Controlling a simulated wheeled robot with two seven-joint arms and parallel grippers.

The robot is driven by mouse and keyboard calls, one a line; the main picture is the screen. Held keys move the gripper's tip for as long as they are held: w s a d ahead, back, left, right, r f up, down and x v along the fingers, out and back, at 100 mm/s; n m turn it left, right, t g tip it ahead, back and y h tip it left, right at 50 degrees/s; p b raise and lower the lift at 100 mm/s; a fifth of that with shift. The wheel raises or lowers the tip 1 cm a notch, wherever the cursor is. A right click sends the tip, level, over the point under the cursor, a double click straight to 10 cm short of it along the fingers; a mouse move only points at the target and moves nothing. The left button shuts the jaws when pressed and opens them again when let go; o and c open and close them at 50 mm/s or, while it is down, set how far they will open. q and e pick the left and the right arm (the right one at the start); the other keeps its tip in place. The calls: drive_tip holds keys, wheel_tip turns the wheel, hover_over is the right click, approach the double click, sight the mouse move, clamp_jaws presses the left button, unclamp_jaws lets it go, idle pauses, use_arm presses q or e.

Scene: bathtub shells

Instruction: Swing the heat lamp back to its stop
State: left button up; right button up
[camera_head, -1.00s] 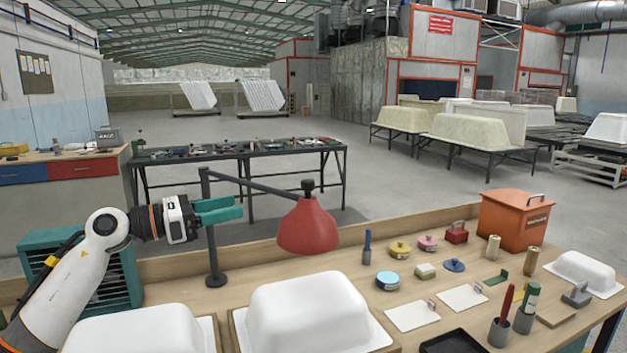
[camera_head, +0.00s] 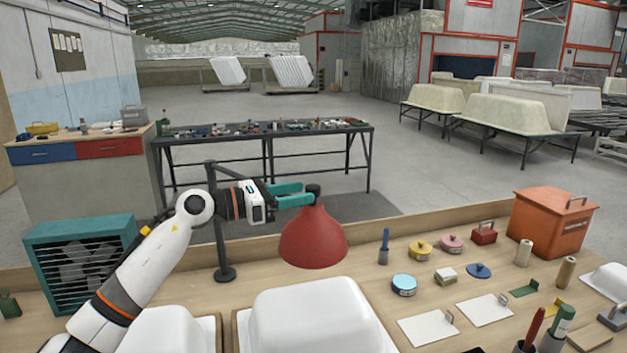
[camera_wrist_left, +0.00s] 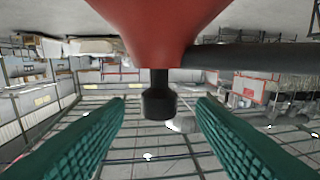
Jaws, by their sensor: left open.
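The heat lamp has a red conical shade (camera_head: 313,238) hanging over the bench, with a dark knob (camera_head: 313,190) on top. Its dark post (camera_head: 217,240) stands on a round base at the bench's left part; most of its arm is hidden behind my left gripper. My left gripper (camera_head: 296,195) has teal fingers and is open, reaching toward the knob from the left. In the left wrist view, the black knob (camera_wrist_left: 158,103) sits between the two spread fingers, with a gap on both sides. The red shade (camera_wrist_left: 150,30) also shows there. My right gripper is not in view.
A white tub shell (camera_head: 315,310) lies below the lamp, with another to its left, partly behind my arm. A teal fan heater (camera_head: 80,260) stands at the left. Small tins, cards and an orange box (camera_head: 550,225) occupy the right side.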

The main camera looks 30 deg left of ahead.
sight(311, 186)
use_arm(q)
drive_tip(key=p+x, duration=0.1)
drive_tip(key=x, duration=0.2)
drive_tip(key=shift+w+d+r, duration=0.15)
drive_tip(key=shift+w, duration=0.1)
drive_tip(key=shift+w+d, duration=0.15)
drive_tip(key=shift+w, duration=0.05)
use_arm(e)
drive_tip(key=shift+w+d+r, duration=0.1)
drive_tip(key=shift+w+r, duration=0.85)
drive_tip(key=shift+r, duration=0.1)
use_arm(q)
drive_tip(key=shift+c, duration=0.4)
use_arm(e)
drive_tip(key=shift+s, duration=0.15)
use_arm(q)
clamp_jaws()
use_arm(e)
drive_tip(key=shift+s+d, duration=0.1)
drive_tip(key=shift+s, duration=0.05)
